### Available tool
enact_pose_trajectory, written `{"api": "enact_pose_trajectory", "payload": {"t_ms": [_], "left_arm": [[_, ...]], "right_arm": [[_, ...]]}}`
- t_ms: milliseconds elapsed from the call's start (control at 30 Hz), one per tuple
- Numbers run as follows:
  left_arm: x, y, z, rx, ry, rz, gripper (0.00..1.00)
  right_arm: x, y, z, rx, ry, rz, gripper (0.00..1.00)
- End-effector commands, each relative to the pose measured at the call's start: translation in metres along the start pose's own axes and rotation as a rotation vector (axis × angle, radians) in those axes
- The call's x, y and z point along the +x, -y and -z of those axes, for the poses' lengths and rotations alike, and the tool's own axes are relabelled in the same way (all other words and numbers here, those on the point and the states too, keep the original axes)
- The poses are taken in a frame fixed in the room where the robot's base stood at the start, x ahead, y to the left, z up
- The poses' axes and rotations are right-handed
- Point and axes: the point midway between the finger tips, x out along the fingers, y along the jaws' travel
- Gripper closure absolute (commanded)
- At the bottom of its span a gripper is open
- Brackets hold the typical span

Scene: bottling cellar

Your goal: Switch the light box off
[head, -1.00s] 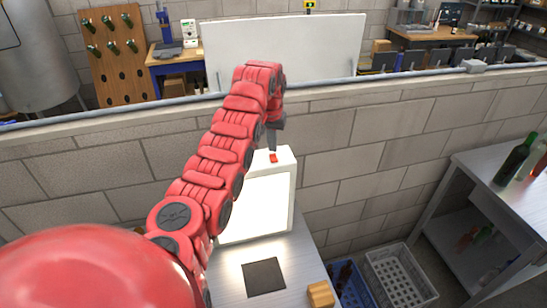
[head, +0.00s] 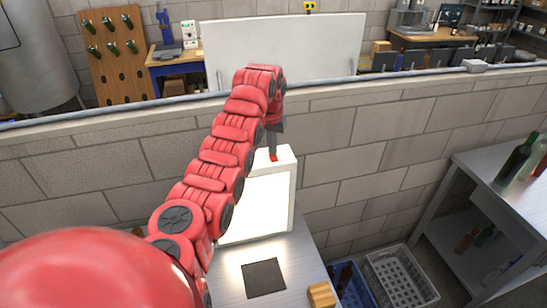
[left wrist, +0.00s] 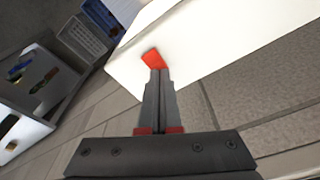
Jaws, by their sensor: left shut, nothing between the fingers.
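The light box (head: 262,205) stands at the back of the metal table, its front panel glowing bright white. A red switch (head: 274,159) is on its top face; it also shows in the left wrist view (left wrist: 152,58). My left gripper (head: 273,153) points down over the switch, shut and empty. In the left wrist view its closed fingertips (left wrist: 158,72) are at the switch's edge and overlap it. I cannot tell for certain whether they press on it. My right gripper is not in view.
A dark square pad (head: 264,278) and a wooden block (head: 321,295) are on the table. Grey (head: 402,276) and blue crates stand on the floor to the right. A side table with bottles (head: 516,160) is at far right. A block wall runs behind the light box.

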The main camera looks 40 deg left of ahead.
Motion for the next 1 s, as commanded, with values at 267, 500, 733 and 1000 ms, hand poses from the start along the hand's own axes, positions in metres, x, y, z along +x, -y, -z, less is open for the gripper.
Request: {"api": "enact_pose_trajectory", "payload": {"t_ms": [267,500,733,1000], "left_arm": [[0.003,0.0,-0.001,0.0,0.001,0.0,1.0],[-0.008,0.0,0.001,0.001,-0.001,0.0,1.0],[-0.028,0.0,0.004,0.001,0.002,0.001,1.0],[-0.052,-0.001,0.007,0.002,0.002,0.0,1.0]], "right_arm": [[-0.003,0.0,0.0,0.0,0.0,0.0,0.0],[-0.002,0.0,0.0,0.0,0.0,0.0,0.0],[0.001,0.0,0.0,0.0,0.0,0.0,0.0],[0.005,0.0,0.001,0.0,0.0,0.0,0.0]]}}
